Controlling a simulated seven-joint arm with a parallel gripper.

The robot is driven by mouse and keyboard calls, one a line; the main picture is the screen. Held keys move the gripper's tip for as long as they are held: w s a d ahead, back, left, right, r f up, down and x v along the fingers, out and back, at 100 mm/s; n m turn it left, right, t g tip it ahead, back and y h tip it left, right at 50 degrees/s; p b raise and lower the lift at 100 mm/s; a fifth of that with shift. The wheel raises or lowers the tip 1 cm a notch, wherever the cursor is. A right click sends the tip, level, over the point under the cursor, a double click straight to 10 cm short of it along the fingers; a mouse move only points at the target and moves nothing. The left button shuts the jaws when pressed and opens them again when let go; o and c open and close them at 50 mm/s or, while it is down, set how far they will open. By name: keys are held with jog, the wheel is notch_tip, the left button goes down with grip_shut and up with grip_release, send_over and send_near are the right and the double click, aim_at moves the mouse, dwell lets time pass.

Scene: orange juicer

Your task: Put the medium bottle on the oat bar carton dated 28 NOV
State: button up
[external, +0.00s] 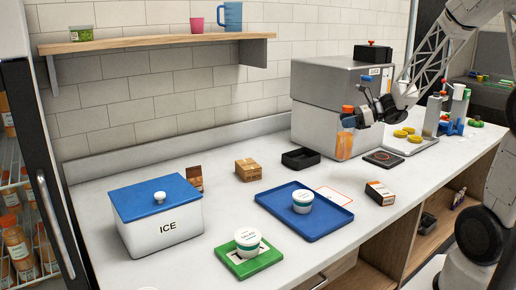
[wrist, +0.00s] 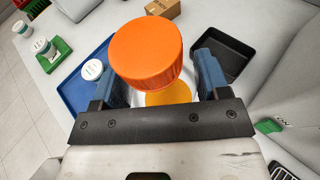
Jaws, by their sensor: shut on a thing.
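A bottle of orange juice (external: 345,143) with an orange cap is upright at the front of the steel machine. My gripper (external: 358,118) is shut on it near the cap. In the wrist view the orange cap (wrist: 147,50) fills the space between the blue fingers of my gripper (wrist: 158,82). I cannot tell whether the bottle's base touches anything. A small dark and orange carton (external: 380,193) lies on the counter right of the blue tray. A brown carton (external: 194,177) stands behind the ice box. The dates on both are too small to read.
A blue tray (external: 278,214) holds a white tub (external: 303,201); a green tray (external: 230,264) holds another. A cardboard box (external: 247,169), black bin (external: 300,158) and dark scale-like plate (external: 383,159) stand farther back. The ice box (external: 160,222) is at left.

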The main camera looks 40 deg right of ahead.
jog(key=w+a+n+g+y, duration=0.1)
jog(key=w+a, duration=0.4)
jog(key=a, duration=0.7)
jog(key=w+a+n+g+y, duration=0.2)
jog(key=w+a, duration=0.3)
jog(key=a, duration=0.7)
jog(key=shift+r+n+g, duration=0.4)
jog(key=shift+n+g, duration=0.3)
jog(key=shift+g, duration=0.2)
jog(key=shift+w+a, duration=0.1)
jog(key=w+a+f, duration=0.1)
jog(key=w+a, duration=0.2)
jog(key=w, duration=1.2)
jog(key=shift+w+a+f, duration=0.2)
jog(key=shift+f, duration=0.05)
jog(key=shift+f, duration=1.9)
